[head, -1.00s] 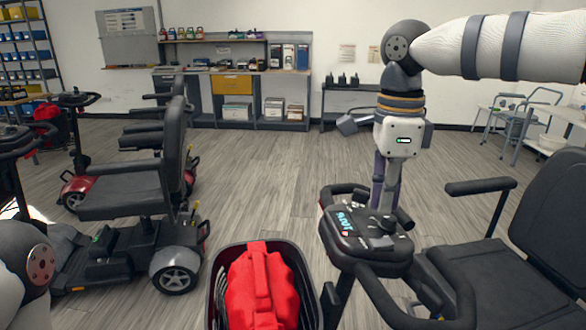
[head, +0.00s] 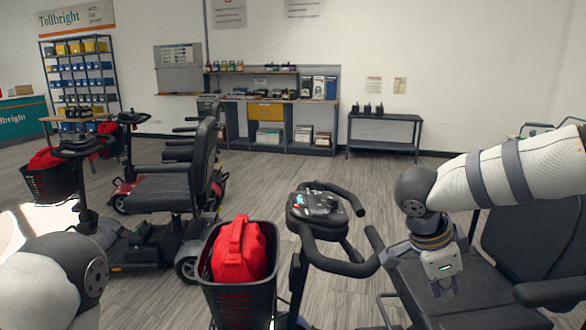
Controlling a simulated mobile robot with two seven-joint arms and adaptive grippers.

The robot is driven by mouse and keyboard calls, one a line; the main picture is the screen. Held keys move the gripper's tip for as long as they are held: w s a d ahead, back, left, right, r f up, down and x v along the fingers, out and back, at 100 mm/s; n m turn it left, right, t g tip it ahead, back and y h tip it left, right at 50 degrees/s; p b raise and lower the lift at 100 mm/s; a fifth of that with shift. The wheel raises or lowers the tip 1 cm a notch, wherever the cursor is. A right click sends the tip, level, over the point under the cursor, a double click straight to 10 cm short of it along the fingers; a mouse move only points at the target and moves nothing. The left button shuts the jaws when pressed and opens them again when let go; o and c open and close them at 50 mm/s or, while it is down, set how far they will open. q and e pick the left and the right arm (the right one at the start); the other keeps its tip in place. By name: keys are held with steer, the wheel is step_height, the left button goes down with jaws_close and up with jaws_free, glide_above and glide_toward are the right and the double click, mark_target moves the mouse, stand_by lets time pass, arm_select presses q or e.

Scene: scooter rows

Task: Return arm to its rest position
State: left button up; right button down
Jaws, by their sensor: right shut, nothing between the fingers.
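My right arm comes in from the right, bent at a dark round joint. My right gripper (head: 443,288) points down over the black seat (head: 410,270) of the near scooter, right of its tiller. It is shut and empty, apart from the console. The scooter's control console (head: 318,203) stands clear, with a small lit display and black handlebars around it. My left arm shows only as a white and dark link at the lower left; its gripper is out of view.
A black basket (head: 240,300) holding a red bag (head: 238,250) is in front of the near tiller. Other scooters stand at the left, one with a red bag in its basket (head: 50,183). A workbench (head: 310,142) and a dark table (head: 385,142) line the back wall. Grey floor between is open.

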steer(key=s+a+f+n+t, duration=0.15)
steer(key=s+f+n, duration=0.35)
steer(key=f, duration=0.5)
steer(key=s+f+n+t, duration=0.2)
steer(key=s+f+n, duration=0.3)
steer(key=f, duration=0.5)
steer(key=s+a+f+n+g+y, duration=0.1)
steer(key=s+n+g, duration=0.1)
steer(key=s, duration=0.6)
steer(key=s+a+f+n+g+y, duration=0.1)
steer(key=s+f+n+g+y, duration=0.1)
steer(key=s, duration=0.7)
steer(key=s+a+f+n+g+y, duration=0.1)
steer(key=s+n, duration=0.3)
steer(key=s, duration=0.5)
steer(key=shift+f+n+g+y, duration=0.3)
steer(key=shift+f+g+y, duration=0.2)
steer(key=shift+f+g, duration=0.25)
steer(key=shift+a, duration=0.1)
